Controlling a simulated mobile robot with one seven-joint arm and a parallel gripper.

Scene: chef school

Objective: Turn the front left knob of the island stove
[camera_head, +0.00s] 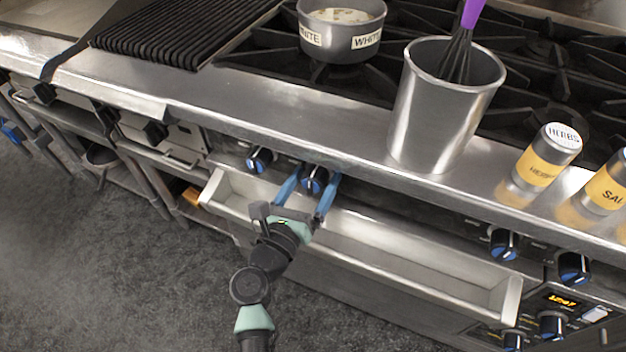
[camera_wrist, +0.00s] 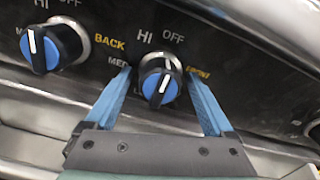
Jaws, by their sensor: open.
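The island stove's front panel (camera_wrist: 225,35) holds two left knobs, black with blue faces and white pointer lines. The knob labelled FRONT (camera_head: 314,181) shows in the middle of the wrist view (camera_wrist: 160,83), its white line pointing up and slightly right, roughly towards OFF. The knob labelled BACK (camera_head: 259,160) is to its left, also in the wrist view (camera_wrist: 42,48). My gripper (camera_head: 315,178) is open, with one blue finger on each side of the FRONT knob. In the wrist view the gripper (camera_wrist: 160,75) shows gaps beside the knob; contact is not clear.
An open, empty-looking drawer (camera_head: 400,262) sticks out below the knobs, under my gripper. A metal pot with a whisk (camera_head: 440,110), a herbs shaker (camera_head: 545,160) and another shaker (camera_head: 608,188) stand along the counter edge. More knobs (camera_head: 503,244) are at right.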

